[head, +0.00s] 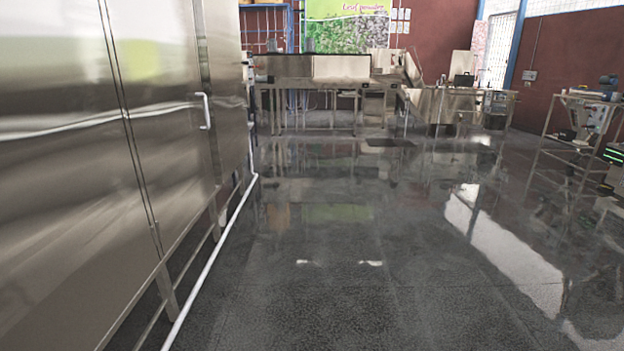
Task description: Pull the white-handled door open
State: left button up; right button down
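A tall stainless steel cabinet (60,190) fills the left side of the head view. A white bar handle (206,110) stands upright on its steel door (180,150), toward the cabinet's far end. The door looks shut, flush with the cabinet front, with vertical seams to the left of the handle. Neither of my grippers shows in this view, and nothing touches the handle.
A white pipe (215,255) runs low along the cabinet's base. The glossy dark floor (350,270) is clear ahead and to the right. A steel machine (330,75) stands at the back, and a wheeled rack (575,130) stands at the right.

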aim_at(153, 41)
jog(key=z, duration=0.05)
jog(key=i, duration=2.3)
jog(key=u, duration=0.45)
jog(key=i, duration=2.45)
jog(key=u, duration=0.25)
